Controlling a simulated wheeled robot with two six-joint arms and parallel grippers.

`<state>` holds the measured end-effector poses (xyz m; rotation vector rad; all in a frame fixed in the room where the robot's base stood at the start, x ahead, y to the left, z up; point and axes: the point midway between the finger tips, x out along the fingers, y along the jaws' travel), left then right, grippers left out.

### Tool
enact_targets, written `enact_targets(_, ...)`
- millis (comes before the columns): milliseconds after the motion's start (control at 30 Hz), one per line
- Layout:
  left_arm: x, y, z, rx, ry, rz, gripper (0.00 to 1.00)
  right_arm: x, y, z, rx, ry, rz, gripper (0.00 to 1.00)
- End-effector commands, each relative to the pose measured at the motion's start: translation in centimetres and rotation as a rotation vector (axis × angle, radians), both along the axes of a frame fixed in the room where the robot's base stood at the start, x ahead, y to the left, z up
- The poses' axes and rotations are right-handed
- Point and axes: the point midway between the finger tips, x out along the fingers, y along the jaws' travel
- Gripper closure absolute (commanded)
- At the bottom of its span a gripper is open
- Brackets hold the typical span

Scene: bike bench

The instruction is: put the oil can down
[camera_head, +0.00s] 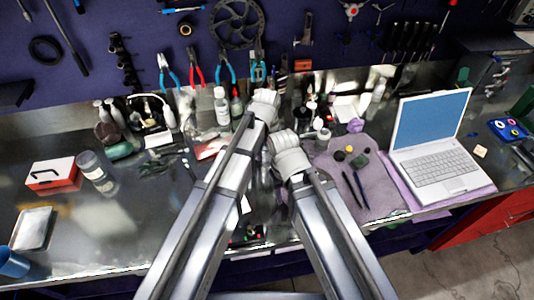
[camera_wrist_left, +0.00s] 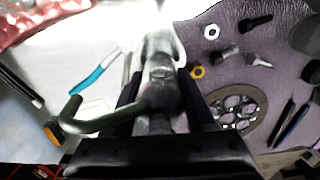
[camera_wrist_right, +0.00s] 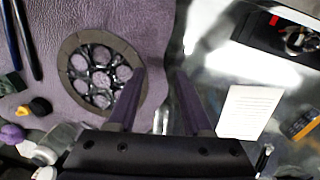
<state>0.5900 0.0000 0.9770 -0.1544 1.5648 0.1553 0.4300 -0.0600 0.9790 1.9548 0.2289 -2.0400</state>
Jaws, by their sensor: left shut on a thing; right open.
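My left gripper (camera_wrist_left: 160,100) is shut on the oil can (camera_wrist_left: 158,86), seen in the left wrist view. The can is grey metal with a curved dark green-grey tube or handle (camera_wrist_left: 98,122) sticking out to the left. The can's lower part is hard to make out against the bright bench, so I cannot tell whether it touches the surface. My right gripper (camera_wrist_right: 158,85) is open and empty in the right wrist view, above the edge between the purple mat and the shiny bench. In the head view my arms hide both grippers and the can.
A purple mat (camera_head: 385,199) holds a round chainring (camera_wrist_right: 66,55), small parts and dark pens. A white laptop (camera_head: 440,170) stands at the right. Bottles (camera_head: 221,106) stand at the back. A red-and-white box (camera_head: 52,175) is at the left.

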Motion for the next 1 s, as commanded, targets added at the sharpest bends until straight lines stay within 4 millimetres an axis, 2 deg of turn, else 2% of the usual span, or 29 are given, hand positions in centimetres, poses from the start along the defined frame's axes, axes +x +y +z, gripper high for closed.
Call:
enact_targets(33,0.0,0.0,-0.1,0.000,0.000,0.000,0.43,0.0,0.0,-0.1,0.000,0.000,0.000,0.50)
enact_targets(300,0.0,0.0,-0.1,0.000,0.000,0.000,0.15,0.0,0.0,-0.1,0.000,0.000,0.000,0.50)
enact_targets(667,0.0,0.0,0.3,0.000,0.000,0.000,0.15,0.0,0.0,0.3,0.000,0.000,0.000,0.50)
enact_targets(867,0.0,0.0,1.9,0.000,0.000,0.000,0.15,0.0,0.0,1.9,0.000,0.000,0.001,0.50)
enact_targets(1000,0.0,0.0,3.7,0.000,0.000,0.000,0.15,0.0,0.0,3.7,0.000,0.000,0.001,0.50)
